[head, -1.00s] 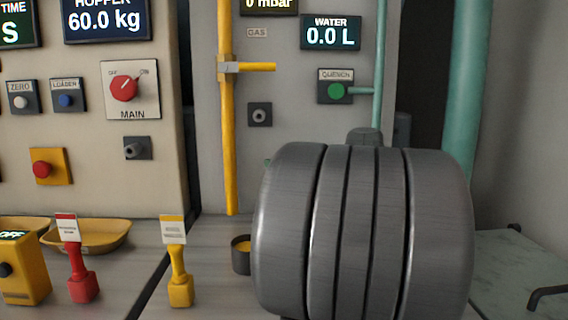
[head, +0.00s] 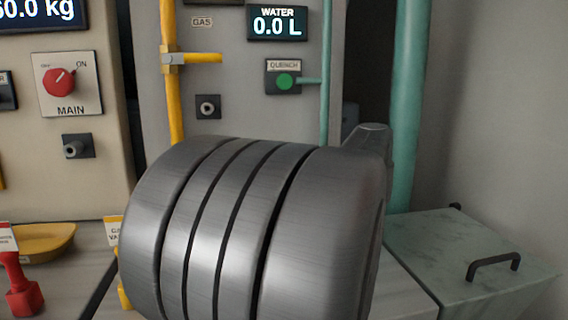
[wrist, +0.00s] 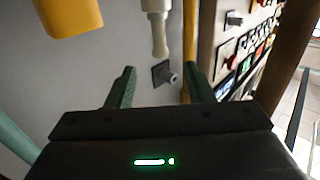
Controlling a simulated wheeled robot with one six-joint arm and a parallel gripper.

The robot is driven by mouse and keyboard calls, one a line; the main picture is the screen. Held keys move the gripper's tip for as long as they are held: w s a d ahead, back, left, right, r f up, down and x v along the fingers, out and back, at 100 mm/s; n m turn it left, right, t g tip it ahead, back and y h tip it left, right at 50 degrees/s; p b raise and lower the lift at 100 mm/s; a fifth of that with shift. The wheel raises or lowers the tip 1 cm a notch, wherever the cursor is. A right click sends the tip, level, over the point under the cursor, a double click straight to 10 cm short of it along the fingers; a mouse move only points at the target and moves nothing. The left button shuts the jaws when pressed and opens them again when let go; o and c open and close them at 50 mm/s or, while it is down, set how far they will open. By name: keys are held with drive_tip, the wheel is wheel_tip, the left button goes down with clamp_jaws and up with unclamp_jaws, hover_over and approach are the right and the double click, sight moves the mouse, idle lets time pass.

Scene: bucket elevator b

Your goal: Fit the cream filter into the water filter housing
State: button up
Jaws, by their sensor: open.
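My gripper (wrist: 160,88) shows in the wrist view with two green fingers spread apart and nothing between them. A pale stepped piece (wrist: 157,25) with a narrow end comes in from the top edge, beyond the fingertips. I cannot tell whether it is the cream filter. I cannot make out the water filter housing in either view. In the head view my grey ribbed arm link covers the lower middle and hides what is behind it; the gripper does not show there.
A green-grey box (head: 440,250) with dark handles stands at the right. A yellow pipe (head: 168,95) and a teal pipe (head: 408,110) run up the wall. A yellow dish (head: 45,243) and a red-handled piece (head: 24,290) are at left. A yellow body (wrist: 70,15) is near the gripper.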

drive_tip(key=shift+v, duration=1.3)
drive_tip(key=shift+a, duration=0.1)
drive_tip(key=x, duration=1.3)
drive_tip(key=shift+w+a+b, duration=0.2)
drive_tip(key=shift+a+b, duration=0.05)
drive_tip(key=shift+b, duration=0.15)
drive_tip(key=shift+d, duration=0.1)
drive_tip(key=v, duration=1.3)
drive_tip(key=x, duration=0.4)
drive_tip(key=p+x, duration=0.1)
drive_tip(key=x, duration=0.4)
drive_tip(key=r+x, duration=0.1)
drive_tip(key=x, duration=0.3)
drive_tip(key=shift+r, duration=0.15)
wheel_tip(320, 180, up, 3)
drive_tip(key=p, duration=0.4)
